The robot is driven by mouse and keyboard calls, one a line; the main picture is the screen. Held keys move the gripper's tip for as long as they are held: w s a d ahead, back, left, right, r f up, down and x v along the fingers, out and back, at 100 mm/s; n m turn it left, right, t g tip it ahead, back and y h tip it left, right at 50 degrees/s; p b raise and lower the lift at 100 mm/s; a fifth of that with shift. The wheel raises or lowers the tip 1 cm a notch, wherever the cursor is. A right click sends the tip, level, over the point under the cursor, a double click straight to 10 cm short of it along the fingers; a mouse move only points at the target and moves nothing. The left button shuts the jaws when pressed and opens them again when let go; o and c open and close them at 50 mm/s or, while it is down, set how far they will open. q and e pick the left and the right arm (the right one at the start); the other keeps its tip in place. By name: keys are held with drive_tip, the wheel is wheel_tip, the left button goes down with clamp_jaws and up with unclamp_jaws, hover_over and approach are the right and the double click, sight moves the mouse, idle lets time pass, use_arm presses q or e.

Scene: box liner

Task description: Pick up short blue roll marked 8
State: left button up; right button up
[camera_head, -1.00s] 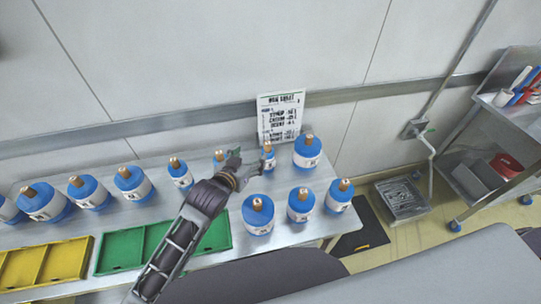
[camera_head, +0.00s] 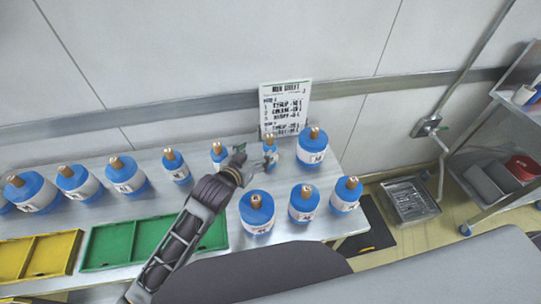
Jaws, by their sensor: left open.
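Several blue-and-white rolls with tan tops stand upright on the metal table. Their marks are too small to read surely, so I cannot tell which is marked 8. A small narrow roll (camera_head: 270,143) stands at the back by the sheet. My left gripper (camera_head: 257,157) is open and empty just in front of it, and its fingers partly hide its lower part. Another small roll (camera_head: 218,154) stands just left of the gripper. A slightly larger short roll (camera_head: 176,168) is farther left. My right gripper is not in view.
Larger rolls stand close by: one behind right (camera_head: 312,146), and a front row (camera_head: 257,213), (camera_head: 303,204), (camera_head: 345,195). A printed sheet (camera_head: 285,108) leans at the wall. A green tray (camera_head: 110,246) and a yellow tray (camera_head: 48,257) lie in front left.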

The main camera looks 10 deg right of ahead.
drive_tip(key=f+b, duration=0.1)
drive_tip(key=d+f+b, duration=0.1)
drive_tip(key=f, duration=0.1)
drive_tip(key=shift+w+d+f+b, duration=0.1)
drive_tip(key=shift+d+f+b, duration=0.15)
drive_tip(key=shift+b, duration=0.1)
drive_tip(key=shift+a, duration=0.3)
